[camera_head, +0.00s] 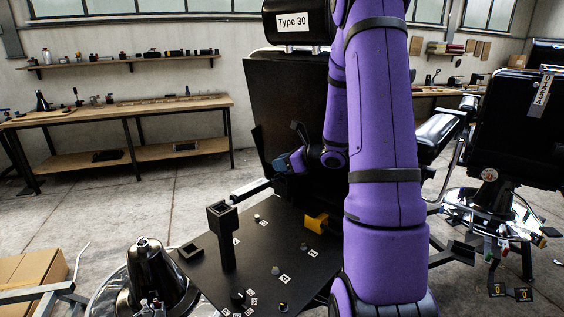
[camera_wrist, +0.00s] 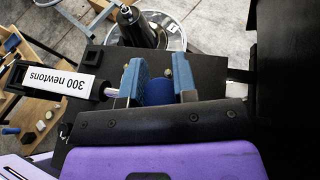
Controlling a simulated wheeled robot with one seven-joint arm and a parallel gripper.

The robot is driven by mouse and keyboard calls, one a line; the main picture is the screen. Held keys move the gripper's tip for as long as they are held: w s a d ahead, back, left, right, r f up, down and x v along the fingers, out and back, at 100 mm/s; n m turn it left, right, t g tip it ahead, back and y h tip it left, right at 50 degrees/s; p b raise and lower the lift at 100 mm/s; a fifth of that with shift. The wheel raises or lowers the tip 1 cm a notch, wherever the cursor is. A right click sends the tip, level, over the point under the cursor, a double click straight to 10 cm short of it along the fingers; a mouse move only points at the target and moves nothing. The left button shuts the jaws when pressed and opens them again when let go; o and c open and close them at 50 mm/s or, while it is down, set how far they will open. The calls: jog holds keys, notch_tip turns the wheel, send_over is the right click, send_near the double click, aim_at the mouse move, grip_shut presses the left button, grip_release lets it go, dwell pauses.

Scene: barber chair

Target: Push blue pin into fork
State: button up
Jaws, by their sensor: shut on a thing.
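My gripper (camera_wrist: 158,82) has blue fingers and is shut on the blue pin (camera_wrist: 157,93), whose rounded blue body shows between them. In the head view my gripper (camera_head: 289,163) is above the back of the black plate, at the right end of a black cylinder (camera_head: 251,188). In the wrist view this cylinder carries a white "300 newtons" label (camera_wrist: 68,81). Its metal rod (camera_wrist: 110,92) runs up to the left finger. I cannot clearly make out the fork; the left finger hides the rod's end. I cannot tell whether the pin touches it.
A black post with a square top (camera_head: 222,214) stands on the black plate (camera_head: 262,275). A yellow block (camera_head: 316,223) and small numbered parts lie on it. The chair back (camera_head: 285,110) rises behind. Workbench (camera_head: 120,112) is far back.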

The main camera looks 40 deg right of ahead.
jog(key=shift+f, duration=0.7)
jog(key=o, duration=1)
jog(key=shift+o, duration=0.2)
jog(key=v, duration=0.7)
jog(key=shift+s, duration=0.25)
jog(key=shift+r, duration=0.1)
